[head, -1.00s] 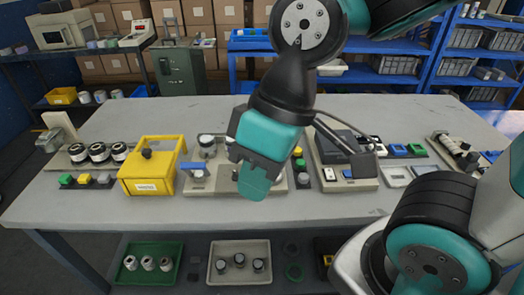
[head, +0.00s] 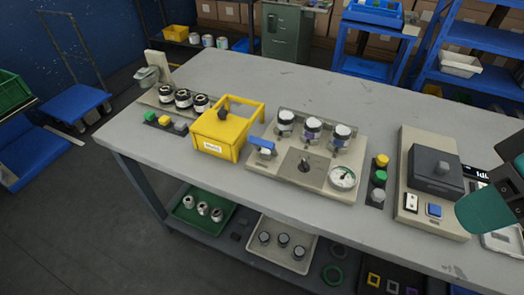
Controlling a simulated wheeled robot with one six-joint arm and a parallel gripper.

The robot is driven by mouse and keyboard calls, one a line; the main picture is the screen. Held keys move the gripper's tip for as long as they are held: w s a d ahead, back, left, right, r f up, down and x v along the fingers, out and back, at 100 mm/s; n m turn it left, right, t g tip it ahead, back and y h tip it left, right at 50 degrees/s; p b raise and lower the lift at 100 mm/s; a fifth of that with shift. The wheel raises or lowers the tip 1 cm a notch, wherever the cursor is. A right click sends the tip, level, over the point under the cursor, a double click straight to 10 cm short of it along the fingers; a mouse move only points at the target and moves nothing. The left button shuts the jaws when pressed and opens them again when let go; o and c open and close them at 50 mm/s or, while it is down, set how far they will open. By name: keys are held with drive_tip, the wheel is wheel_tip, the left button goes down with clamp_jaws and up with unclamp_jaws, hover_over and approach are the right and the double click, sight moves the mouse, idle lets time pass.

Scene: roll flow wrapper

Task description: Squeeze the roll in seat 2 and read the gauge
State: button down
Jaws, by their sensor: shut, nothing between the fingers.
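No seat numbers are legible, so I cannot tell which seat is 2. A round white-faced gauge (head: 343,177) is at the plate's front right; its reading is too small to make out. A small dark knob or lever (head: 304,165) stands at the plate's middle. My teal gripper (head: 482,209) shows partly at the right edge, shut and empty, well right of the rolls. The rest of it is cut off.
A yellow box-like guard (head: 213,138) stands left of the plate. Three dark rolls (head: 182,98) sit on a rack farther left. Green, yellow and grey buttons (head: 379,178) and a beige machine (head: 425,215) stand to the right. The table's back is clear.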

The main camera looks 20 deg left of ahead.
drive_tip(key=w+a+f+n+t+h, duration=0.1)
drive_tip(key=w+a+f+n+h, duration=0.15)
drive_tip(key=w, duration=0.35)
drive_tip(key=w+a+f+n+t+h, duration=0.1)
drive_tip(key=w+a+f+n, duration=0.25)
drive_tip(key=w, duration=0.25)
drive_tip(key=w+a+f+n+t+h, duration=0.4)
drive_tip(key=a+f+n, duration=0.35)
drive_tip(key=a, duration=0.55)
drive_tip(key=s+a+f+n+t+y, duration=0.1)
drive_tip(key=s+a+f+n+t, duration=0.3)
drive_tip(key=a+n, duration=0.3)
drive_tip(key=s+a+f+n+t+y, duration=0.1)
drive_tip(key=s+a+f+n+t, duration=0.3)
drive_tip(key=a+n, duration=0.3)
drive_tip(key=shift+s+f+n+t, duration=0.35)
drive_tip(key=shift+s+f, duration=0.15)
drive_tip(key=shift+s, duration=0.2)
